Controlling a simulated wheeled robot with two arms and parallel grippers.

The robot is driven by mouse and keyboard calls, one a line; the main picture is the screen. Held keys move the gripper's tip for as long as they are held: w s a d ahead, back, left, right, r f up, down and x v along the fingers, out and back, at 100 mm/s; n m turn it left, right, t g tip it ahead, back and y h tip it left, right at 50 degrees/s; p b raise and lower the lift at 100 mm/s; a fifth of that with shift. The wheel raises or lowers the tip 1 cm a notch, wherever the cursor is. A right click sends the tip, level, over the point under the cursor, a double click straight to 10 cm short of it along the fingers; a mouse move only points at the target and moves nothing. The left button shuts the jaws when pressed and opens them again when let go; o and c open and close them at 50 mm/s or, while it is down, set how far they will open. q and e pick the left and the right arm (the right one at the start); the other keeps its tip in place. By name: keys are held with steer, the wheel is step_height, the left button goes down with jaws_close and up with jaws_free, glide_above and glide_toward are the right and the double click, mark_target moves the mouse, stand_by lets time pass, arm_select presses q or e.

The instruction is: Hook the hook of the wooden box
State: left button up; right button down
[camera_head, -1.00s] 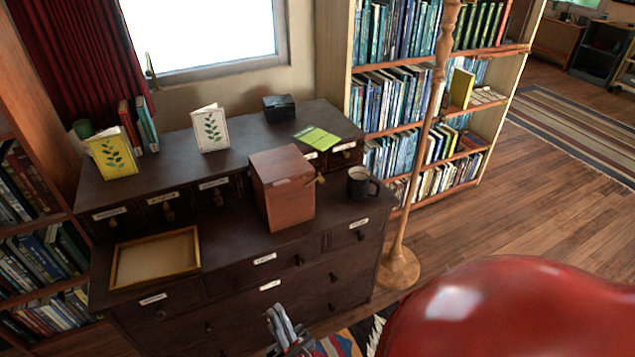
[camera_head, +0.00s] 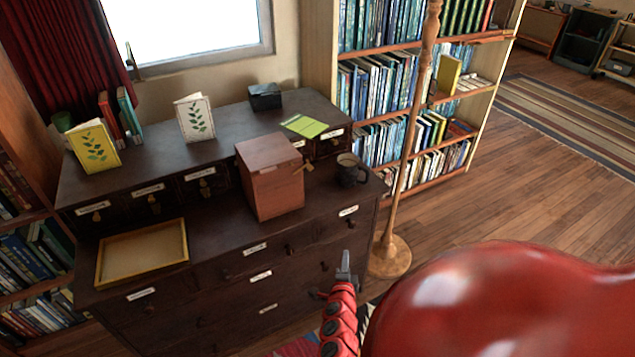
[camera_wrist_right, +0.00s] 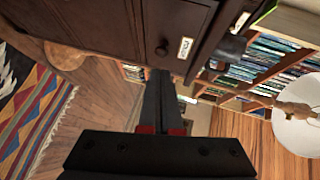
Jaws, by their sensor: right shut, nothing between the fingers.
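The wooden box (camera_head: 270,180) is reddish brown and stands upright on the lower top of the dark dresser. Its lid looks closed. A small brass-coloured hook (camera_head: 303,167) shows at the box's right side; it is too small to tell whether it is fastened. My right gripper (camera_head: 344,262) is in front of the dresser, below and to the right of the box, and apart from it. In the right wrist view the fingers (camera_wrist_right: 159,80) are together with nothing between them, near the dresser's drawers. My left gripper is not in view.
A dark mug (camera_head: 349,171) stands just right of the box. A yellow-framed tray (camera_head: 142,252) lies to its left. The dresser (camera_head: 215,238) has drawers with knobs. A wooden lamp pole (camera_head: 408,150) and a bookshelf (camera_head: 388,121) stand to the right.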

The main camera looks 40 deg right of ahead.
steer(key=w+m+t+y+b, duration=0.1)
steer(key=w+m+t+y, duration=0.3)
steer(key=w+m+y, duration=0.2)
step_height(320, 180, up, 16)
steer(key=s+d+t+y, duration=0.1)
steer(key=t+y, duration=0.2)
steer(key=t, duration=0.3)
steer(key=shift+d+f+m+b, duration=0.25)
steer(key=shift+d+m+b, duration=0.1)
steer(key=shift+m+b, duration=0.05)
steer(key=b+x, duration=0.1)
steer(key=x, duration=0.8)
steer(key=shift+w+r, duration=0.2)
steer(key=shift+w, duration=0.1)
steer(key=r+p, duration=0.2)
steer(key=a+r+p, duration=0.1)
steer(key=r, duration=0.1)
steer(key=shift+w+a, duration=0.1)
steer(key=shift+w, duration=0.2)
